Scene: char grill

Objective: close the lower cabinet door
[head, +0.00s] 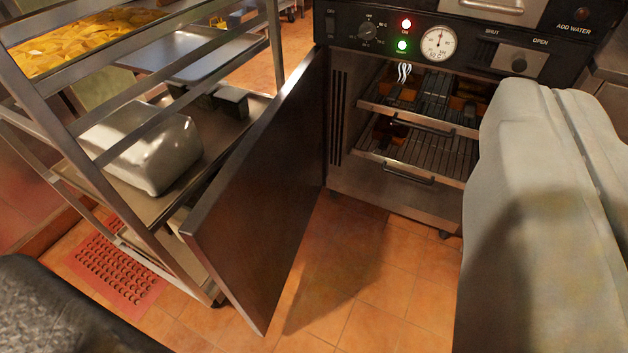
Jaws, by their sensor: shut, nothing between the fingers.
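The lower cabinet door (260,200) is a dark brown metal panel in the middle of the head view. It stands wide open, hinged at the left side of the cabinet (400,195), with its free edge swung toward me and to the left. The cabinet interior is exposed, with wire racks (420,165) holding some dark pans or food. My gripper (562,92) appears as a large pale grey shape at the right, its two halves together. It covers the cabinet's right side and is apart from the door.
A control panel (440,45) with a gauge and lights is above the opening. Tiled floor (365,290) is clear before the cabinet. A red mat (115,270) lies at left.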

